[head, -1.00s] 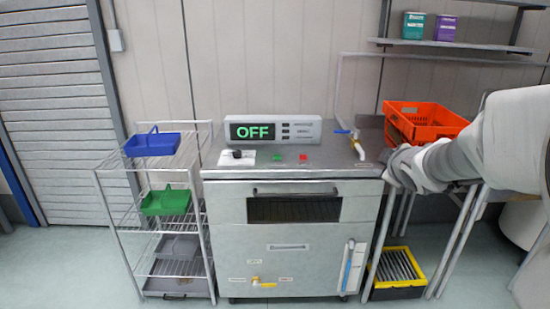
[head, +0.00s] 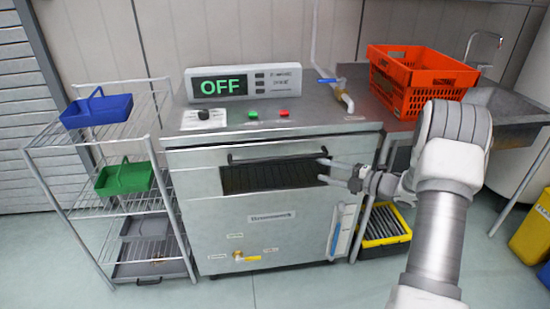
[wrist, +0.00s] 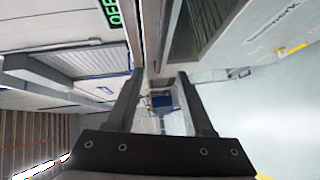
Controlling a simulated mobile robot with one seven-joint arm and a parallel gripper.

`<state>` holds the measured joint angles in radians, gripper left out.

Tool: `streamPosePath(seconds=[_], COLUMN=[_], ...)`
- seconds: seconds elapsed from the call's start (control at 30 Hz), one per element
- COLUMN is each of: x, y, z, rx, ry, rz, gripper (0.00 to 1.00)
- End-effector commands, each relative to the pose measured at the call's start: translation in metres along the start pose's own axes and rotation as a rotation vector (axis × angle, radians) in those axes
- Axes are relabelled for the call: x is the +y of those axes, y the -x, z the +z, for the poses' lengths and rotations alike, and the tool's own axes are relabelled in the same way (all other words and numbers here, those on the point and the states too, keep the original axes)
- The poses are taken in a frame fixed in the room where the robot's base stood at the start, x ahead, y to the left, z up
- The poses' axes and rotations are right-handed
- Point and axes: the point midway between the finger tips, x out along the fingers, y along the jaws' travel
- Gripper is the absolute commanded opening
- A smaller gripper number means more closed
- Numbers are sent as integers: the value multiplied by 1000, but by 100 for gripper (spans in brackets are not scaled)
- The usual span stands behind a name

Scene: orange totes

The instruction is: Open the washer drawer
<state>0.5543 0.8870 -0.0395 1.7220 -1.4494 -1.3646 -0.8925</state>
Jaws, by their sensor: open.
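The washer (head: 205,215) is a steel cabinet with a dark horizontal bar handle (head: 265,158) across the top of its front. Below the handle is a dark, ribbed window or slot (head: 270,177). The drawer looks shut, flush with the front. My gripper (head: 322,171) is open and empty in front of the washer, by the right end of the handle. Its two fingers point left. Whether they touch the handle cannot be told. In the wrist view, my gripper's dark fingers (wrist: 160,95) are spread, with the washer front (wrist: 245,45) beyond them at the upper right.
A display (head: 225,84) reading OFF stands on the washer. A wire rack (head: 70,215) with blue and green trays is at left. An orange crate (head: 425,75) sits on the counter at right, with a yellow-black bin (head: 383,225) below. The floor in front is clear.

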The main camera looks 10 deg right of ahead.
Motion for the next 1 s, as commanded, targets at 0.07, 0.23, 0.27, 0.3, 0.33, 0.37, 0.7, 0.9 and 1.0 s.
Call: streamPosePath(seconds=[0.07,0.23,0.27,0.3,0.33,0.37,0.7,0.9,1.0], x=[-4,-5,-5,-5,-6,-5,-4,-4,-4], y=[0,-16,-22,-29,-36,-42,-117,-153,-164], z=[-1,-2,-2,-3,-3,-3,-4,-4,-4], rx=[13,20,20,19,19,20,17,17,16], ry=[2,4,4,3,3,4,3,4,2], rz=[5,6,7,7,6,6,7,7,7], gripper=[52,52,52,52,52,52,52,52,52])
